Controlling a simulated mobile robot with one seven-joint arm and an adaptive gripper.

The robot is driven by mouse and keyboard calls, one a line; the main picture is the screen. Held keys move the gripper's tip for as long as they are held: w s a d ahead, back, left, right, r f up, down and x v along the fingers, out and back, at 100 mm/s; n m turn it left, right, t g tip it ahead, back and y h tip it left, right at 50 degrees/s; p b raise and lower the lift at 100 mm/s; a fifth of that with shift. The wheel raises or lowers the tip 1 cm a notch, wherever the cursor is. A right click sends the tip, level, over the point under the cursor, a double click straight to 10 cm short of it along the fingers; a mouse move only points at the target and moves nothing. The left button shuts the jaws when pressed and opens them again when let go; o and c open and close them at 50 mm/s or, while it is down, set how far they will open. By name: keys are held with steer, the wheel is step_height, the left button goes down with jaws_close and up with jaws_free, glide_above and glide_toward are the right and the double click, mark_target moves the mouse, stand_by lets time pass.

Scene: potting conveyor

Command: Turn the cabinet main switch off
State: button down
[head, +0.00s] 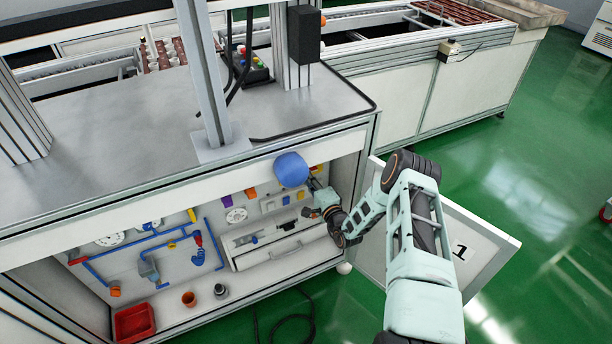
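The open cabinet (180,293) under the worktop has a light back panel with blue pipes, round gauges and small coloured fittings. I cannot tell for certain which fitting is the main switch, or its position. My gripper (313,197) reaches in at the cabinet's right side, in front of the panel. Its fingers are small and partly hidden, so contact and opening are unclear.
The cabinet door (485,236), marked 1, stands open at right behind my arm. A red bin (135,322) and a small brown pot (189,299) stand on the cabinet floor. A dark cable (290,318) lies on the green floor.

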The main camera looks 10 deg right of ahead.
stand_by(0.4)
steer(key=c, duration=2)
jaws_free()
steer(key=shift+o, duration=0.2)
steer(key=v, duration=1.2)
